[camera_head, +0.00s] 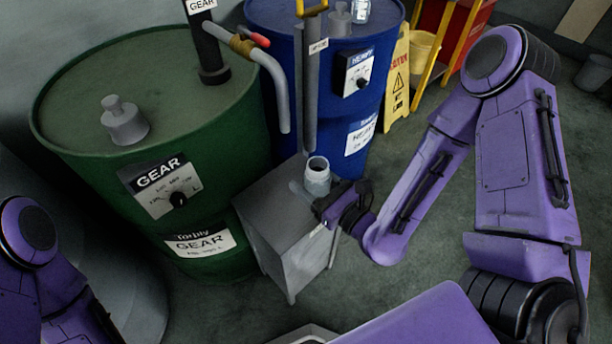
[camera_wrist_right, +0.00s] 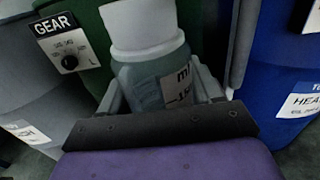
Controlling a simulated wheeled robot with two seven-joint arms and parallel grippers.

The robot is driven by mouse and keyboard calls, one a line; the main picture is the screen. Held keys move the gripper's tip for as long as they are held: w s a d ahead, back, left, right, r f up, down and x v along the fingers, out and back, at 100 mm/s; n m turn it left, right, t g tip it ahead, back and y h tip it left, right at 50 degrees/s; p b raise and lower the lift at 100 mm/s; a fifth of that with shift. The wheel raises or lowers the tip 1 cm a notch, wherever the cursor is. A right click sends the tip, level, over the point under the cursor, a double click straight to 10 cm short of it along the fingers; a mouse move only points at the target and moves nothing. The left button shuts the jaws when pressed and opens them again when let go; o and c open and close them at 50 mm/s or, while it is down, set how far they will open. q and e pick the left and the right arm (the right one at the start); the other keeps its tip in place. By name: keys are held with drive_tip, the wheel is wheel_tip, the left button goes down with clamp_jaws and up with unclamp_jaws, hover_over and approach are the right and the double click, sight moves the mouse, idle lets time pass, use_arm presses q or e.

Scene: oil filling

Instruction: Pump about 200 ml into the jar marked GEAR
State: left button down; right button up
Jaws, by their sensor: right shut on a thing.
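A jar (camera_head: 317,177) with a pale open neck is at the top of a grey metal stand (camera_head: 282,222). My right gripper (camera_head: 322,202) is shut on it. In the right wrist view the jar (camera_wrist_right: 155,80) stands between the fingers, with part of an ml scale showing; no GEAR mark is readable on it. The green drum (camera_head: 75,100) marked GEAR has a dial (camera_head: 178,199) and a pump with a grey spout pipe (camera_head: 278,85). The pipe's end hangs above and left of the jar in the head view. Only my left arm shows, not its gripper.
A blue drum (camera_head: 270,100) marked HEAVY stands behind the stand, with its own dial (camera_head: 361,82) and a grey tube (camera_head: 310,90). A yellow caution sign (camera_head: 397,85) and a red cart (camera_head: 470,40) are behind. Floor right of the stand is clear apart from my right arm.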

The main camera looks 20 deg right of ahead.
drive_tip(key=shift+w+a+b, duration=0.15)
drive_tip(key=shift+w+b, duration=0.05)
drive_tip(key=shift+b, duration=0.1)
drive_tip(key=x, duration=0.9)
drive_tip(key=shift+s+r, duration=0.15)
idle(1.8)
drive_tip(key=s+d+r+m+t+h+p, duration=0.1)
drive_tip(key=s+d+r+m+h+p, duration=0.2)
drive_tip(key=d+r+m+h+p, duration=0.1)
drive_tip(key=shift+s+d+r+h+p, duration=0.35)
drive_tip(key=shift+d+r+h+p, duration=0.35)
drive_tip(key=shift+h+p, duration=0.35)
